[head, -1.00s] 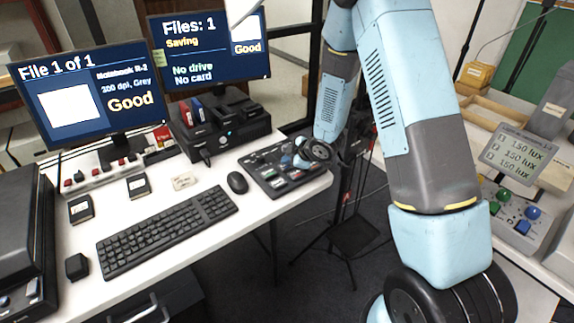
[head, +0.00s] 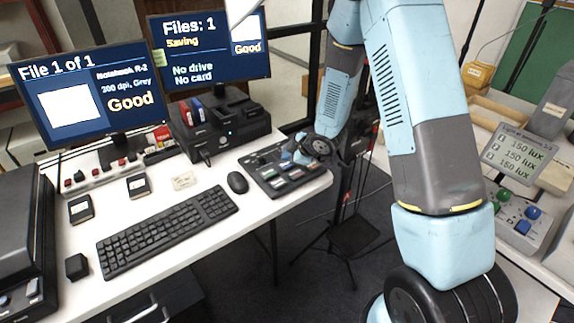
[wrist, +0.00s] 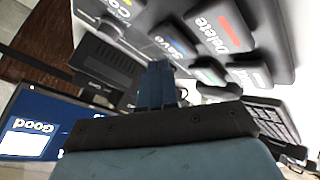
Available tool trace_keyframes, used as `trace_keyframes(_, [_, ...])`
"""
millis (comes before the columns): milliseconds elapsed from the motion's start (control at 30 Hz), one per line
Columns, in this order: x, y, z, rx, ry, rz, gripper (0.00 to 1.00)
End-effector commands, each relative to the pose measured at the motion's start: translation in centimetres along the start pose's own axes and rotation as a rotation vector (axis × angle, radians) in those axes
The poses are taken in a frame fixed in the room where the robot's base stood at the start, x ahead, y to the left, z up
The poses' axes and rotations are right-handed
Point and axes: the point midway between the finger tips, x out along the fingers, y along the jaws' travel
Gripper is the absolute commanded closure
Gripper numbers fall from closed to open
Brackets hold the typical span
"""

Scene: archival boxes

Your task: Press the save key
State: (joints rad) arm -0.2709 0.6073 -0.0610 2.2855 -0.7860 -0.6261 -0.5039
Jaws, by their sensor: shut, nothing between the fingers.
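The save key (wrist: 178,46) has a blue label reading "Save" and sits on the dark keypad, beside the red-labelled delete key (wrist: 222,30). The keypad (head: 262,172) lies at the right end of the white desk in the head view. My gripper (wrist: 157,72) is shut and empty, its fingertips close to the save key in the wrist view. In the head view my gripper (head: 297,157) hangs over the keypad's far right part. The fingertips look apart from the key, but the exact gap is unclear. The right monitor (head: 211,48) reads "Files: 1", "Saving" and "Good".
The left monitor (head: 82,94) reads "File 1 of 1" and "Good". A black box (head: 222,134) stands behind the keypad. A mouse (head: 237,182) and keyboard (head: 168,229) lie to its left. A lux display (head: 513,157) stands at the right.

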Motion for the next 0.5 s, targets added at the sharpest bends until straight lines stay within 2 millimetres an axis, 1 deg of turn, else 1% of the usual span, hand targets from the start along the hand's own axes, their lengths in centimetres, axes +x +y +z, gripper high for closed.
trace_keyframes(267, [-0.1,0.1,-0.1,0.0,0.0,0.001,1.0])
trace_keyframes(500, [-1.4,1.0,-1.0,0.0,0.001,0.002,1.0])
